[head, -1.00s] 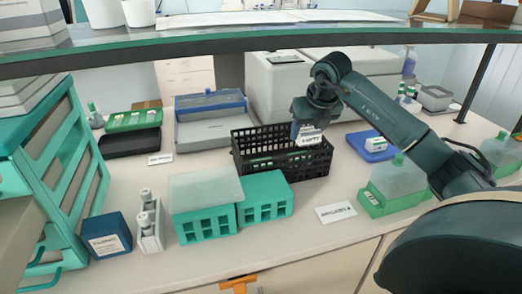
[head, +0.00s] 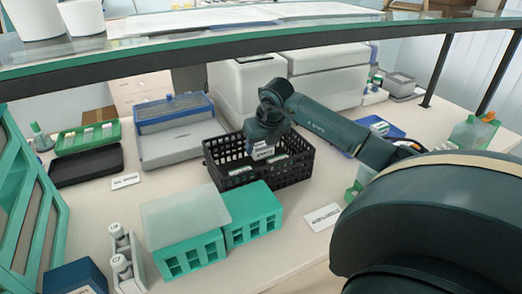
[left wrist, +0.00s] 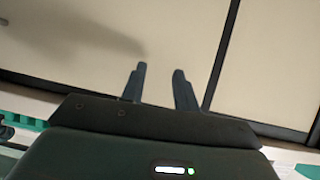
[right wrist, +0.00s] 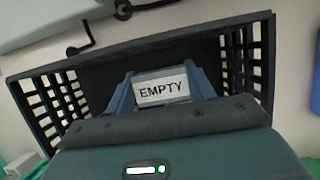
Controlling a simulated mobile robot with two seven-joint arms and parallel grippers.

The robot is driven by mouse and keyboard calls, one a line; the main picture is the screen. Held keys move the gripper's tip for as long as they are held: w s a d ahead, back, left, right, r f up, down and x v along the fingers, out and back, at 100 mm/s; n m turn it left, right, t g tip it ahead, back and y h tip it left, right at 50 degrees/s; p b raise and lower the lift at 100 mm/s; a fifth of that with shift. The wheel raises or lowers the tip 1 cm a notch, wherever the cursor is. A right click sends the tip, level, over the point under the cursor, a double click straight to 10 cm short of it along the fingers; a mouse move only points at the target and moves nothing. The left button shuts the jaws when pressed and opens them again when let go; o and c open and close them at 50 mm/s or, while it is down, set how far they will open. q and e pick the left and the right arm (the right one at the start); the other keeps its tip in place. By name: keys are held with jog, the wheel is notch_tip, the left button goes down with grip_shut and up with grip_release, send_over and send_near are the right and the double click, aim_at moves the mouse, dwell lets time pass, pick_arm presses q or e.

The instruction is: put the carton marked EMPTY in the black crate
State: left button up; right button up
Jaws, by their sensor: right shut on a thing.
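The white carton marked EMPTY (right wrist: 162,91) is between the fingers of my right gripper (right wrist: 160,78), which is shut on it. In the head view the carton (head: 263,153) is at the mouth of the black crate (head: 222,181), with my right gripper (head: 262,143) above it. The right wrist view looks down into the crate (right wrist: 100,75), its walls around the carton. Whether the carton touches the crate floor is hidden. My left gripper (left wrist: 158,86) is open and empty, facing pale cabinet fronts, and is out of the head view.
Light labelled items (head: 240,171) show inside the crate. Teal racks (head: 252,222) stand close in front of it. A grey device with a blue lid (head: 175,143) is to the left. A glass shelf (head: 180,58) runs above the bench. A label card (head: 323,216) lies right of the racks.

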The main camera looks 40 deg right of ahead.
jog(key=shift+f, duration=1.1)
jog(key=shift+f, duration=0.1)
jog(key=shift+f, duration=0.15)
jog(key=o, duration=0.9)
jog(key=shift+r, duration=0.35)
jog(key=v, duration=1.1)
jog(key=shift+s+r, duration=0.15)
jog(key=shift+r, duration=0.25)
